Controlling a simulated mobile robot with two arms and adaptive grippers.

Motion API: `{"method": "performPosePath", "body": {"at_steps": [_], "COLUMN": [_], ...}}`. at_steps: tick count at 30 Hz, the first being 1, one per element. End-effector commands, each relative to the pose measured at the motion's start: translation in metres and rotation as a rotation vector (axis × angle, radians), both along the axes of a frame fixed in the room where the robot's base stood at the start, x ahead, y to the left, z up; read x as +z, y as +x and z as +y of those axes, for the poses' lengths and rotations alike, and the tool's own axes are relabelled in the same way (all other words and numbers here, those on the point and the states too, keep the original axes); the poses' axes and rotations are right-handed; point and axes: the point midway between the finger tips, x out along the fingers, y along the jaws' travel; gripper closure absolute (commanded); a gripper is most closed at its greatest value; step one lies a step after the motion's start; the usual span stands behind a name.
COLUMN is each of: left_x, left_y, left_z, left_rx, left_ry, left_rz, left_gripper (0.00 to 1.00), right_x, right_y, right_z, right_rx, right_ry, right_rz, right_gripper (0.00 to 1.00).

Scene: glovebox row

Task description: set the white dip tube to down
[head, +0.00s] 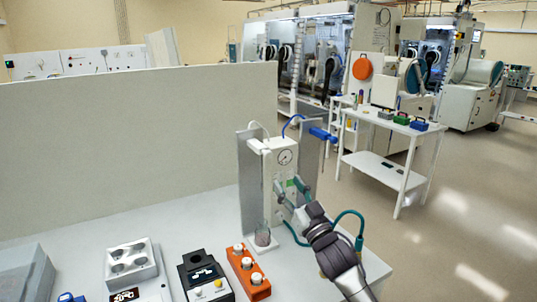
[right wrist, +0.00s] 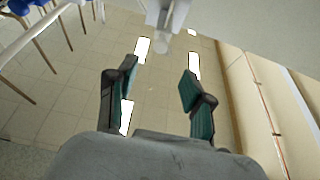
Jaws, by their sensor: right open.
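A white upright unit (head: 284,158) with a round dial stands at the right end of the near bench. A thin white tube (head: 257,125) arches at its upper left, and a small clear cup (head: 262,235) stands below; I cannot clearly make out the tube's lower end. My right gripper (head: 294,187) is open in front of the unit's lower face, its fingers around or near the green-marked area. In the right wrist view the open fingers (right wrist: 157,88) have nothing between them, and a white part (right wrist: 163,32) shows beyond the tips. My left gripper is not in view.
An orange block (head: 248,272), a black device (head: 205,277) and a white holed tray (head: 132,262) stand on the bench at left.

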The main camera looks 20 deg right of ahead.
Motion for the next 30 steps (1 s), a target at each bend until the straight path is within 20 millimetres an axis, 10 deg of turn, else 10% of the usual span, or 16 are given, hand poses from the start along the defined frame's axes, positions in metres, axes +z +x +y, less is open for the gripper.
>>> {"method": "performPosePath", "body": {"at_steps": [15,30], "left_x": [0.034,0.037], "left_y": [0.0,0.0], "left_z": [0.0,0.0], "left_rx": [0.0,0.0], "left_ry": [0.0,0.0], "left_rz": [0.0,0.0], "left_gripper": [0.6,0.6], "right_x": [0.042,0.046], "right_y": [0.094,0.111], "right_z": [0.014,0.017], "right_rx": [-0.001,0.0], "right_ry": [0.002,0.0], "right_rz": [0.001,0.002], "right_gripper": [0.49,0.49]}}
